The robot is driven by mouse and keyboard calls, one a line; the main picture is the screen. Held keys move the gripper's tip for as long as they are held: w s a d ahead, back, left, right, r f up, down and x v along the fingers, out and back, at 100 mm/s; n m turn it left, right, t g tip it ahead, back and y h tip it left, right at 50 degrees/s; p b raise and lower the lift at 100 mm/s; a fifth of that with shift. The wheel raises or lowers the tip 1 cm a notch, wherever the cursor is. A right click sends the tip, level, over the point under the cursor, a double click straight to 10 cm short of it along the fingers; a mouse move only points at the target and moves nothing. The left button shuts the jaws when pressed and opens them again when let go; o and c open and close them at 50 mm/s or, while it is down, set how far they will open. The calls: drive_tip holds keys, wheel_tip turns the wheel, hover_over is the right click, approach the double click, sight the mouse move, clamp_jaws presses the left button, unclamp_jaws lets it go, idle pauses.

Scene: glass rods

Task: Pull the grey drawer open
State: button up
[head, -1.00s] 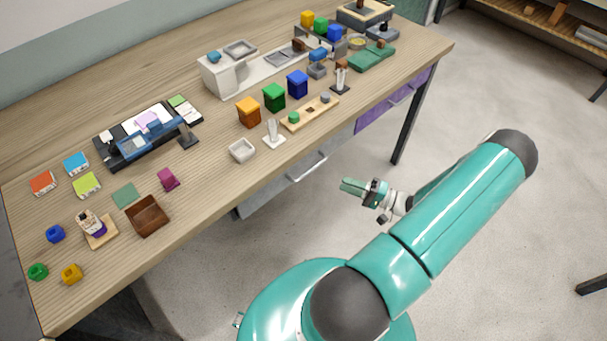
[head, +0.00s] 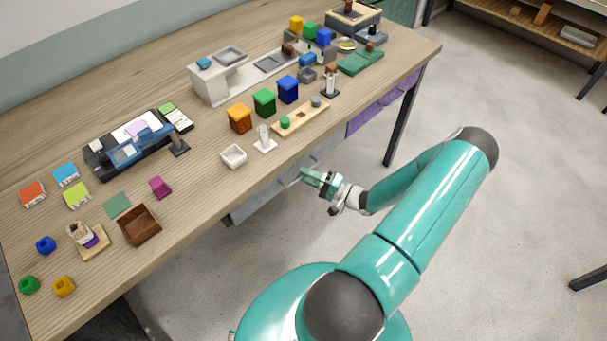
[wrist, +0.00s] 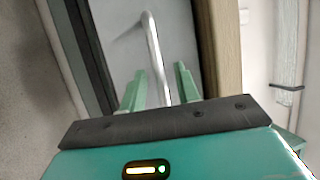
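The grey drawer (head: 260,201) is under the front edge of the table, left of the purple drawer, and looks closed. In the wrist view its grey front (wrist: 115,50) fills the upper middle. Its bar handle (wrist: 153,50) runs down between the two green fingers of my gripper (wrist: 158,92). The fingers are apart, with space visible on both sides of the bar. In the head view my gripper (head: 311,176) is at the drawer front and hides part of the handle.
The wooden table (head: 205,190) carries bins, a rod board and small blocks above the drawer. A purple drawer (head: 375,110) is to the right, beside a dark table leg (head: 402,118). The floor (head: 480,200) right of my arm is clear.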

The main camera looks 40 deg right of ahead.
drive_tip(key=shift+w+a+r, duration=0.1)
drive_tip(key=shift+w+a, duration=0.2)
drive_tip(key=shift+w, duration=0.25)
clamp_jaws()
drive_tip(key=shift+s, duration=0.15)
